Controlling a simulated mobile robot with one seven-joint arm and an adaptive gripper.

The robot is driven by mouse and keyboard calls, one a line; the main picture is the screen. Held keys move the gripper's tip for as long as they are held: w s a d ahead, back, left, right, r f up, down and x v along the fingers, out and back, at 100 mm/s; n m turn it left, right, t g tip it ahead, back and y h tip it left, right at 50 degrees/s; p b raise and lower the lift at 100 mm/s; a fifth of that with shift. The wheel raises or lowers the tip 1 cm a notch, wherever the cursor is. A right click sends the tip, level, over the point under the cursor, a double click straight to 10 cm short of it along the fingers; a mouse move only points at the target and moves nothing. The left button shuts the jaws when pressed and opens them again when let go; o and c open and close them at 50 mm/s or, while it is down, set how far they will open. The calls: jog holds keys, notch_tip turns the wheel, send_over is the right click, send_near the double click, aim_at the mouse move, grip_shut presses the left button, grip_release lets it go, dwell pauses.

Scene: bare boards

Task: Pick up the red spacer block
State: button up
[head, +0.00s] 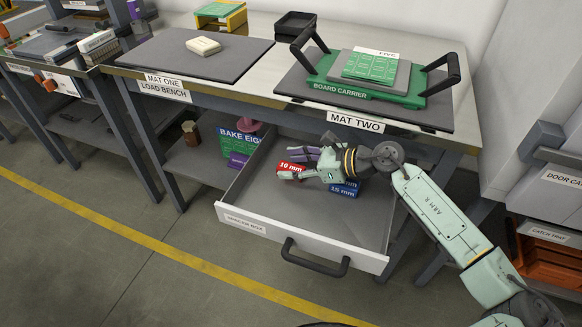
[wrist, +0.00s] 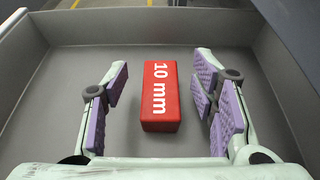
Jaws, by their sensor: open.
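The red spacer block (wrist: 160,97), marked "10 mm", lies on the floor of an open drawer. In the head view the red block (head: 291,168) shows at the left of my gripper (head: 299,164), partly covered by it. In the wrist view my gripper (wrist: 160,92) is open, with purple pads on both sides of the block and a gap on each side. A blue spacer block (head: 345,189), marked "15 mm", lies in the drawer below my gripper in the head view and is partly hidden by it.
The drawer (head: 260,217) is pulled out under the bench, with walls around the blocks and a black handle (head: 315,262) at its front. The drawer floor beside the red block is clear. Above, mat two (head: 291,83) bears a green board carrier (head: 345,91).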

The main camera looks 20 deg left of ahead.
jog(key=shift+x, duration=1.15)
jog(key=c, duration=1.2)
jog(key=shift+r, duration=0.1)
grip_shut()
jog(key=shift+w+r, duration=0.1)
